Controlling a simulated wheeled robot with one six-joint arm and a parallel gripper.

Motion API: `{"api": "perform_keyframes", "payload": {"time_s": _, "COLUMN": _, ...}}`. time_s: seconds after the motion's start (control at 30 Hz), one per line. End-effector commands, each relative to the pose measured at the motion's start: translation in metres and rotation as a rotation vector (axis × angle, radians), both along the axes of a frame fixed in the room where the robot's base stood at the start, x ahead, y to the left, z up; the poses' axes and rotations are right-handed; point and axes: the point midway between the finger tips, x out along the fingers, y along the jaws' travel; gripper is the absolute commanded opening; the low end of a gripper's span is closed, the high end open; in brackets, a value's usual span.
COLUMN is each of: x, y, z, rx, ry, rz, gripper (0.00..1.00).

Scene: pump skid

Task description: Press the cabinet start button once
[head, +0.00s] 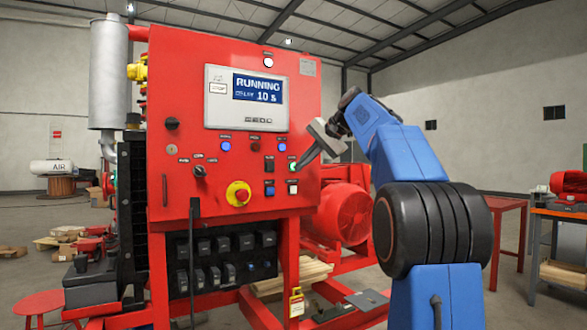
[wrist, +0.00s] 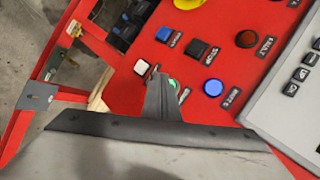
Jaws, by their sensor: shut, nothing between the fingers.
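The red control cabinet (head: 240,100) has a display (head: 257,89) reading RUNNING and DELAY 10 s. A green lit button (head: 292,166) is on the right of its front panel. My gripper (head: 300,167) is shut and empty, its tip right beside the green button; I cannot tell whether they touch. In the wrist view my shut fingers (wrist: 160,80) partly hide the green button (wrist: 173,84). Next to it are a black button labelled STOP (wrist: 197,49) and a white button (wrist: 141,67).
A yellow-ringed red knob (head: 239,194), a rotary switch (head: 200,171) and blue buttons (head: 225,147) share the panel. Below, a rack of black modules (head: 232,262) stands. A red motor (head: 342,212) is behind my arm. A workbench (head: 560,212) stands at the right.

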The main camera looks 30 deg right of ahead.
Motion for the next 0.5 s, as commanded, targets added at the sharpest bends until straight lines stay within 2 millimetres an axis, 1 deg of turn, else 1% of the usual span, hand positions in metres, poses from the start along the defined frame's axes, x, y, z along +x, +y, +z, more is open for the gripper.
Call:
{"api": "perform_keyframes", "payload": {"time_s": 0.23, "x": -0.005, "y": 0.000, "z": 0.001, "rx": 0.000, "ry": 0.000, "rz": -0.001, "gripper": 0.00}}
{"api": "perform_keyframes", "payload": {"time_s": 0.5, "x": -0.026, "y": -0.002, "z": 0.000, "rx": -0.001, "ry": 0.000, "rz": -0.002, "gripper": 0.00}}
